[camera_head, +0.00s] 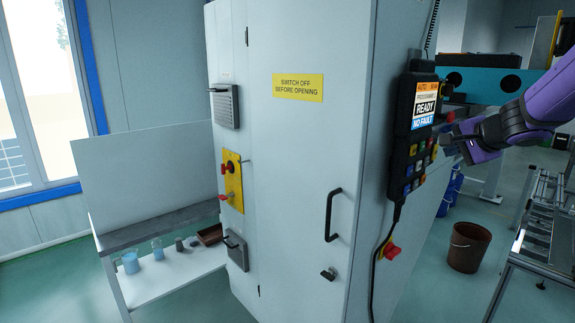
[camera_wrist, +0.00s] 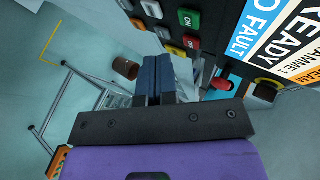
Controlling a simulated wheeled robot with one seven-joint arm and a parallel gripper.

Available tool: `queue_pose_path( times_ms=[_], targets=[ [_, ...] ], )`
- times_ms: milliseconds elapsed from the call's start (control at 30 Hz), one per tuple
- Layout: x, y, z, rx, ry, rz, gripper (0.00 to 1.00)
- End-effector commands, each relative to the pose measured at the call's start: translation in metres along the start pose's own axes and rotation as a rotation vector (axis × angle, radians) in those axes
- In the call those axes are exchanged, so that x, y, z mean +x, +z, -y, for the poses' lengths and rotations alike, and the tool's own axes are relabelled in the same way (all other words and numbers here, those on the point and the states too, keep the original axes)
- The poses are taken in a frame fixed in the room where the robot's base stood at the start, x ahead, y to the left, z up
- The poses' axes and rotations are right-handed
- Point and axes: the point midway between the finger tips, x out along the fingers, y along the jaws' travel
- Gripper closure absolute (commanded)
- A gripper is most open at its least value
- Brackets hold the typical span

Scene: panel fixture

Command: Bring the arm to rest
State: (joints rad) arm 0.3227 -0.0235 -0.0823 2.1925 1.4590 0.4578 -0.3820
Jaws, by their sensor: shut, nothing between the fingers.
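My purple arm (camera_head: 535,108) reaches in from the right edge in the head view. My gripper (camera_head: 446,141) is beside the lower, button-covered part of the black control pendant (camera_head: 402,145); I cannot tell whether it touches. In the wrist view my gripper (camera_wrist: 152,78) has its two dark fingers closed together with nothing between them. The pendant (camera_wrist: 215,20) fills the top right there, with green, red and yellow buttons. Its screen (camera_head: 425,104) reads "READY" and "NO FAULT".
The grey cabinet (camera_head: 300,150) has a black door handle (camera_head: 332,214) and a red rotary switch (camera_head: 390,250) on its side. A brown bucket (camera_head: 468,247) stands on the floor. A metal frame (camera_head: 545,235) is at the right. A white bench (camera_head: 165,272) with small containers is at the left.

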Motion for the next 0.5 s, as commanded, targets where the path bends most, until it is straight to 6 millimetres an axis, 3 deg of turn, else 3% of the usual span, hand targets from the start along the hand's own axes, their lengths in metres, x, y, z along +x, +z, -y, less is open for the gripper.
queue_pose_path(
  times_ms=[100, 233, 400, 500],
  targets=[
    [-0.031, 0.051, 0.011, -0.163, 0.001, 0.101, 1.00],
    [-0.069, 0.106, 0.006, -0.360, 0.031, 0.213, 1.00],
    [-0.120, 0.162, -0.018, -0.617, 0.102, 0.327, 1.00],
    [-0.150, 0.185, -0.039, -0.766, 0.160, 0.371, 1.00]
  ],
)
